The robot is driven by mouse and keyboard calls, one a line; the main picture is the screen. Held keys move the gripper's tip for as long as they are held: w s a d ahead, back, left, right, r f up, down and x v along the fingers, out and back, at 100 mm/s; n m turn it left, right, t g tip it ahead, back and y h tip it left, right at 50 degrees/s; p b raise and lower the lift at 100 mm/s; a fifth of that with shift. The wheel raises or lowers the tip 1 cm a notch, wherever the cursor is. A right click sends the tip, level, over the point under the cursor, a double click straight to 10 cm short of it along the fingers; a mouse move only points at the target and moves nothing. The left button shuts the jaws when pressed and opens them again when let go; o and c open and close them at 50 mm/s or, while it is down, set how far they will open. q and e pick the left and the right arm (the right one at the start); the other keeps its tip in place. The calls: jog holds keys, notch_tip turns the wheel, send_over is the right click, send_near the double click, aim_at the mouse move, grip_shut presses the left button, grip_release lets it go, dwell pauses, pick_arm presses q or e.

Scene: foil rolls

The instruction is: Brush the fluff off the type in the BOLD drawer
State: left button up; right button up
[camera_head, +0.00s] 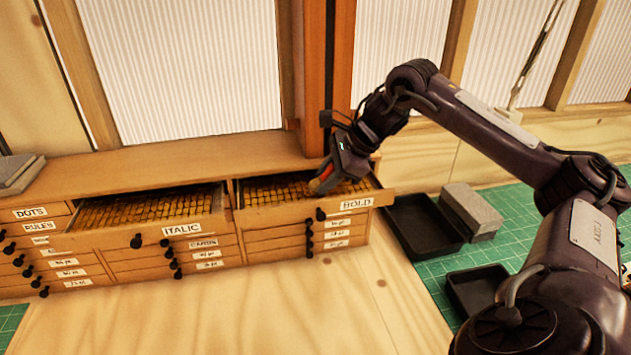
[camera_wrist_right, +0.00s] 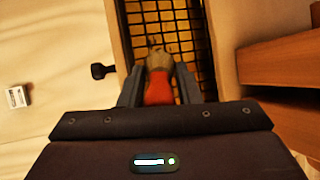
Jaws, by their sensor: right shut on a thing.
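The BOLD drawer (camera_head: 372,203) is pulled open at the right of the cabinet, with rows of yellowish type blocks (camera_head: 268,191) in a grid. My right gripper (camera_head: 322,183) reaches over the right part of this drawer. In the right wrist view it is shut on a brush (camera_wrist_right: 158,88) with a red part and a tan end, held between its fingers. The brush end points at the type, which also shows in the right wrist view (camera_wrist_right: 172,32). Whether it touches the type I cannot tell. No fluff stands out clearly. My left gripper is not in view.
The ITALIC drawer (camera_head: 215,224) is also open, left of BOLD. Closed labelled drawers (camera_head: 45,240) lie further left and below. A wooden post (camera_head: 340,75) stands behind BOLD. Two black trays (camera_head: 425,232) and a grey block (camera_head: 472,211) lie right, on a green mat (camera_head: 515,230).

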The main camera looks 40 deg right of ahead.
jog(key=shift+s+d, duration=0.4)
jog(key=shift+d, duration=0.35)
notch_tip(320, 180, up, 2)
jog(key=shift+r+p, duration=0.15)
jog(key=shift+p, duration=0.9)
notch_tip(320, 180, up, 2)
jog(key=shift+r+p, duration=0.2)
jog(key=shift+p, duration=0.6)
jog(key=shift+w+a+r, duration=0.1)
jog(key=shift+r, duration=0.6)
